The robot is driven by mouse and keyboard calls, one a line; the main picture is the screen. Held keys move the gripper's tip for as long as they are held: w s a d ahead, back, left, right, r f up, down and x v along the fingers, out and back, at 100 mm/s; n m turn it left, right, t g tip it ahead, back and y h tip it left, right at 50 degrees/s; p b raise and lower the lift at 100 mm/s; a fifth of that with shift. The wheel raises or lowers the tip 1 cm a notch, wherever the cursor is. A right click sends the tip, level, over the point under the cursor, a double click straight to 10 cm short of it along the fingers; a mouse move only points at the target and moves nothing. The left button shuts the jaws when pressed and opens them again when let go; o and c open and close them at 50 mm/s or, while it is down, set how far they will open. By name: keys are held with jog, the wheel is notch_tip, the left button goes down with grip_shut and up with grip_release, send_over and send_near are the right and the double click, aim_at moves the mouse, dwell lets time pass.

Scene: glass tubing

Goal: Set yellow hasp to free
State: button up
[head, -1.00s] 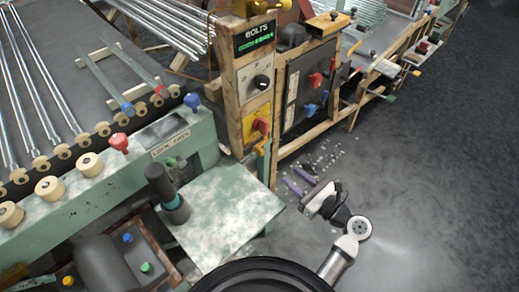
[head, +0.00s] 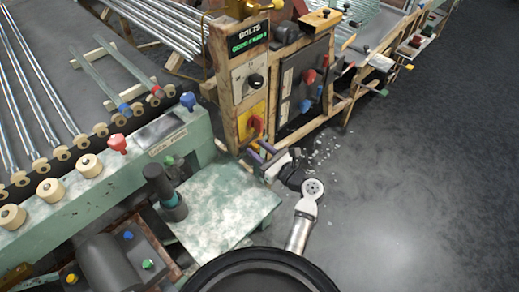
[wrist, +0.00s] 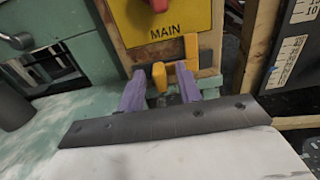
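The yellow hasp (wrist: 190,50) is at the lower edge of the yellow MAIN plate (wrist: 165,22) on a wooden post, in the wrist view. A yellow-orange tab (wrist: 158,75) beside it shows between the two purple fingers. My gripper (wrist: 160,76) is open, with one finger on each side of the tab; I cannot tell whether either touches it. The right finger overlaps the hasp's lower part. In the head view my gripper (head: 258,155) is at the foot of the post, below the plate (head: 247,125), and largely hides the hasp area.
A red handle (head: 257,125) sits on the plate, with a black dial (head: 256,81) above. A pale green table (head: 225,205) lies left of my arm. A dark panel (head: 305,90) with red and blue handles stands right. The floor on the right is open.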

aim_at(243, 148)
grip_shut()
jog(key=shift+s+a+r+p, duration=0.15)
jog(key=shift+s+a+p, duration=0.75)
jog(key=shift+p, duration=0.2)
jog(key=shift+s+a, duration=0.1)
jog(key=shift+s, duration=0.05)
jog(key=shift+f, duration=0.3)
grip_release()
jog(key=shift+r, duration=0.1)
